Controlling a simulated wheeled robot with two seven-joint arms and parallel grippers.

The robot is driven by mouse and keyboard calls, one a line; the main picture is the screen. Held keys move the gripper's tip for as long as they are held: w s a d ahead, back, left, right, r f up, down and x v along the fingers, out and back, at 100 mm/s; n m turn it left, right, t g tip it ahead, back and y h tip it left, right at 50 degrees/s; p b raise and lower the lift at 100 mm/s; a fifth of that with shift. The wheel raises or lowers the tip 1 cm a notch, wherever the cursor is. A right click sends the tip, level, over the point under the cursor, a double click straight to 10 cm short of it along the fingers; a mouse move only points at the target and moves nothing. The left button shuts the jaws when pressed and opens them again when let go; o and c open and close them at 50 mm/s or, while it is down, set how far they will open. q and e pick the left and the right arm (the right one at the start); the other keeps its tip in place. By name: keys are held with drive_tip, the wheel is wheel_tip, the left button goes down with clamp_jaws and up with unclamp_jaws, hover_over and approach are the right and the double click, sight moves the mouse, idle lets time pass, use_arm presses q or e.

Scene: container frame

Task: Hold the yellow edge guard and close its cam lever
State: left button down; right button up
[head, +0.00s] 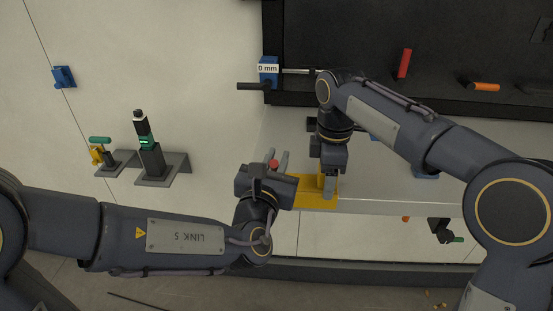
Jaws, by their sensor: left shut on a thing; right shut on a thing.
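The yellow edge guard (312,201) sits on the edge of the pale panel in the middle of the head view. My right gripper (328,186) points down at its right part and is shut on the guard's upright yellow piece. My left gripper (276,168) comes in from the left at the guard's left end. It is shut around a small part with a red tip (273,164), which appears to be the cam lever. The gripper and wrist hide most of the lever, so its angle cannot be told.
A blue block marked "0 mm" (268,72) is on the dark frame above. A black and green tool (148,150) and a green-handled yellow clamp (98,152) stand on grey brackets at left. Red (404,63) and orange (485,86) handles lie at upper right.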

use_arm(q)
drive_tip(key=shift+f, duration=0.1)
use_arm(e)
drive_tip(key=shift+d, duration=0.1)
use_arm(q)
drive_tip(key=c, duration=1.3)
unclamp_jaws()
drive_tip(key=shift+c, duration=0.2)
drive_tip(key=s+a, duration=0.2)
drive_tip(key=s, duration=0.9)
drive_tip(key=shift+s+f, duration=0.2)
drive_tip(key=shift+s, duration=0.2)
drive_tip(key=shift+a, duration=0.1)
use_arm(e)
drive_tip(key=o, duration=1.4)
drive_tip(key=shift+o, duration=0.2)
